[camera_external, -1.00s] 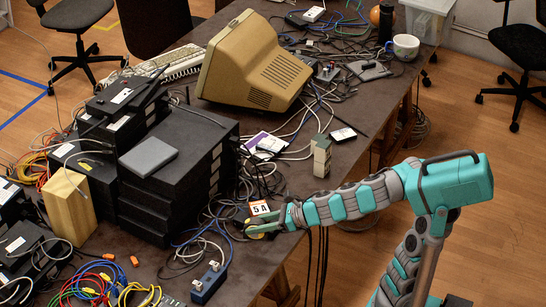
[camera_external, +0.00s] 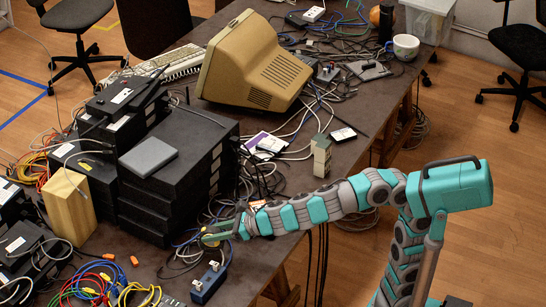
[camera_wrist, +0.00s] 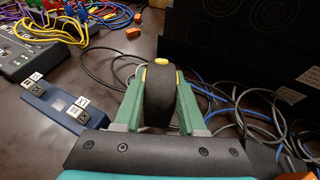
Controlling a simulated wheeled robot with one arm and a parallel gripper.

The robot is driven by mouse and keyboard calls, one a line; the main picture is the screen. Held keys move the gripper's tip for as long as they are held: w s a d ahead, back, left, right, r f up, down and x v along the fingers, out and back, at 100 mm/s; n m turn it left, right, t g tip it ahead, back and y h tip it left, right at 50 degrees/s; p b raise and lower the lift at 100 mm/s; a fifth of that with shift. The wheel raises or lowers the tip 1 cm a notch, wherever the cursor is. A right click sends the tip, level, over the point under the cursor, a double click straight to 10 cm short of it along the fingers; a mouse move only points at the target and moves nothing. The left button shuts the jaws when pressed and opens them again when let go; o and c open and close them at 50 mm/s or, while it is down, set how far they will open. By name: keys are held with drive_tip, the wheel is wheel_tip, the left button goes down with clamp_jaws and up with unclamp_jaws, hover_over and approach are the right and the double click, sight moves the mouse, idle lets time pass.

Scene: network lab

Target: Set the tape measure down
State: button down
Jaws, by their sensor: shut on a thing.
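The tape measure (camera_wrist: 160,98) is a black, rounded body with yellow parts at its top and front. It stands on edge between the two green fingers of my gripper (camera_wrist: 161,88) in the wrist view. The fingers press on its left and right sides. In the external view my gripper (camera_external: 216,237) is low over the table's near right part, among the cables. The tape measure is small there and mostly hidden by the fingers. I cannot tell whether it touches the table (camera_external: 130,248).
A blue box with white-labelled sockets (camera_wrist: 57,107) lies left of my gripper. Grey and blue cables (camera_wrist: 235,118) lie to the right and beyond. A stack of black devices (camera_external: 180,190) stands behind. Some bare table shows between the blue box and the cables.

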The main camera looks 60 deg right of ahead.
drive_tip(key=shift+w+a+f, duration=0.1)
drive_tip(key=shift+w+a, duration=0.3)
drive_tip(key=shift+w, duration=0.2)
drive_tip(key=shift+w+a, duration=0.35)
drive_tip(key=shift+w, duration=0.2)
drive_tip(key=shift+w+a+f, duration=0.1)
drive_tip(key=shift+w+f, duration=0.05)
drive_tip(key=shift+w, duration=0.1)
wheel_tip(320, 180, down, 4)
drive_tip(key=shift+r+b, duration=0.2)
drive_tip(key=shift+b, duration=1)
drive_tip(key=shift+r, duration=0.15)
drive_tip(key=shift+c, duration=2.4)
unclamp_jaws()
drive_tip(key=shift+f, duration=0.2)
drive_tip(key=shift+s+r, duration=0.1)
drive_tip(key=shift+r, duration=0.05)
